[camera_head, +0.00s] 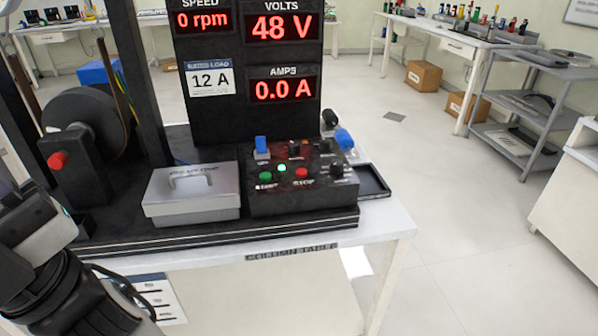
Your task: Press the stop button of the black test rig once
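The black test rig (205,237) stands on a white table. Its control box (258,204) sits at the front right of the rig. The red stop button (302,172) is on the box's sloped top, above a label that reads STOP. A green button (265,176) is to its left, and a small green lamp (282,168) glows between them. Part of my arm with black cables shows at the lower left, well apart from the control box. No gripper fingertips can be made out. Nothing covers the stop button.
A grey lidded box (192,205) with a handle stands just left of the control box. Another red button (57,161) is on a black post at the left. Displays (281,91) read 0 rpm, 48 V and 0.0 A. A black tray (372,180) lies at the right.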

